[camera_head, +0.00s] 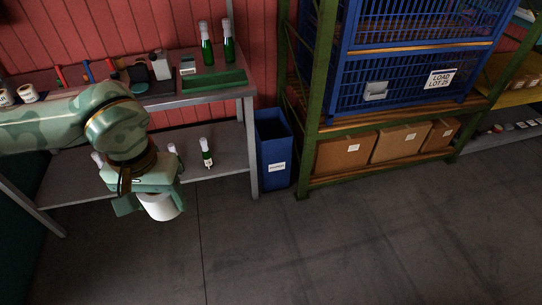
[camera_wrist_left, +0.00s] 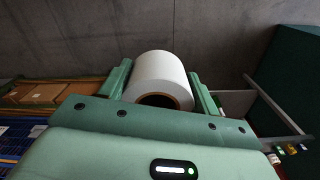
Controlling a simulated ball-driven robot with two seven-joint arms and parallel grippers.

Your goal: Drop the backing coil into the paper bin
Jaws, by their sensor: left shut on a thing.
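The backing coil (camera_head: 161,206) is a white roll with a brown core. It hangs below my left gripper (camera_head: 152,204), in front of the workbench and above the floor. The left wrist view shows the coil (camera_wrist_left: 160,78) between the two fingers of my left gripper (camera_wrist_left: 160,85), which is shut on it. A blue bin (camera_head: 272,153) with a small white label stands on the floor to the right of the bench, apart from the coil. Its label is too small to read. My right gripper is not in view.
The workbench (camera_head: 215,95) holds green bottles and a green tray (camera_head: 212,84). Bottles also stand on its lower shelf (camera_head: 225,160). A green rack (camera_head: 305,184) with blue crates and cardboard boxes (camera_head: 345,153) stands right of the bin. The floor in front is clear.

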